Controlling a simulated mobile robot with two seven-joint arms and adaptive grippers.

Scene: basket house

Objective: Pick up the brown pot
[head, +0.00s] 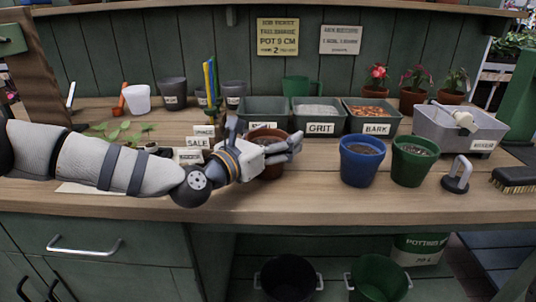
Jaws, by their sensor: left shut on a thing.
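The brown pot (267,133) stands on the wooden bench, near the middle of the head view. My left gripper (288,146) is at its front, shut on it. The gripper and hand hide much of the pot's front side. Its rim shows above the fingers, and a little of its wall shows below them. The pot looks upright; I cannot tell whether its base touches the bench. My right gripper is not in view.
A blue pot (361,164) and a green pot (412,163) stand to the right. Behind are labelled bins of grit (320,127) and bark (376,128). A grey tub (470,138), a handled tool (457,178) and a brush (515,180) are further right. The bench front is mostly clear.

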